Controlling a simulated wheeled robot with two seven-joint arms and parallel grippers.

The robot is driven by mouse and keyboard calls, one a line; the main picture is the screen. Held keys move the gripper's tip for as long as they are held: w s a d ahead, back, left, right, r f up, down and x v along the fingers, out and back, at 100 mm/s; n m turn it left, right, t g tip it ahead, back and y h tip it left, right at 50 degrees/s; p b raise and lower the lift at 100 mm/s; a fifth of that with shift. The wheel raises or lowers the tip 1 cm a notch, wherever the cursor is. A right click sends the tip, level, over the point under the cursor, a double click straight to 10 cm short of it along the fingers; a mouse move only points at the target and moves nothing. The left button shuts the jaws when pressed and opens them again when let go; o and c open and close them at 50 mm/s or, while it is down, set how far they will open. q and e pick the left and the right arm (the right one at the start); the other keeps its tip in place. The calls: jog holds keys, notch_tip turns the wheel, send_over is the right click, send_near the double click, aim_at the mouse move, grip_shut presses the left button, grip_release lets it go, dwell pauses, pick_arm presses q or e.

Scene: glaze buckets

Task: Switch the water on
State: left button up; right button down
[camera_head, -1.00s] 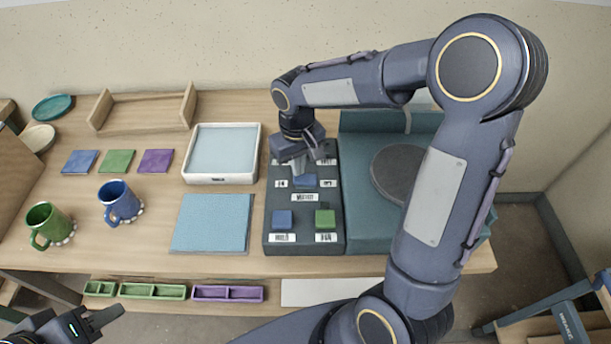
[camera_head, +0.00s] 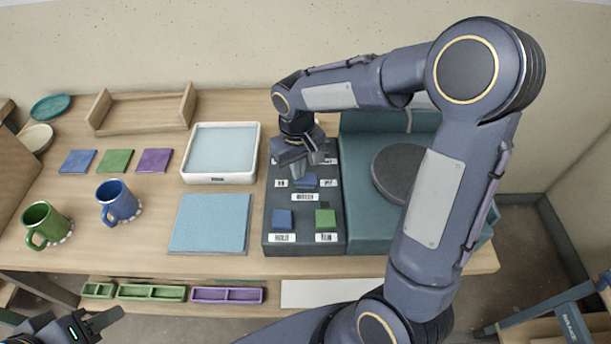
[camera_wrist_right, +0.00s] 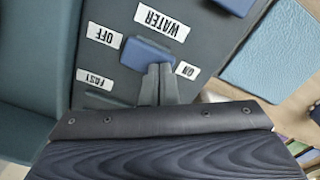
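The dark control panel (camera_head: 305,215) on the table carries a blue rocker switch (camera_head: 305,181) above its WATER label (camera_head: 304,197). In the right wrist view the WATER label (camera_wrist_right: 163,22) is upside down, with the blue switch (camera_wrist_right: 143,53) between the OFF label (camera_wrist_right: 103,35) and the ON label (camera_wrist_right: 187,69). My right gripper (camera_wrist_right: 160,70) is shut and empty, its fingertips at the switch's ON-side edge; contact is unclear. In the head view the right gripper (camera_head: 297,174) partly covers the upper panel. My left gripper (camera_head: 100,318) is at the lower left; its opening is unclear.
A blue button (camera_head: 282,220) and a green button (camera_head: 325,220) sit lower on the panel. A teal wheel basin (camera_head: 357,215) adjoins it at right. A white tray (camera_head: 222,180), a blue mat (camera_head: 210,225) and a blue mug (camera_head: 118,203) and green mug (camera_head: 42,222) stand left.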

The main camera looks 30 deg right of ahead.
jog(key=shift+f, duration=0.25)
jog(key=shift+r, duration=0.1)
notch_tip(320, 180, up, 7)
jog(key=p, duration=0.5)
dwell(0.3)
dwell(0.4)
jog(key=s+r+m+t+y, duration=0.1)
jog(key=s+r+t+y, duration=0.1)
jog(key=s, duration=0.8)
jog(key=s+r+m+t+y, duration=0.1)
jog(key=s+r+t, duration=0.2)
jog(key=s, duration=0.6)
jog(key=shift+s+r+m+t+y, duration=0.3)
jog(key=shift+s+r+y, duration=0.1)
jog(key=shift+r, duration=0.55)
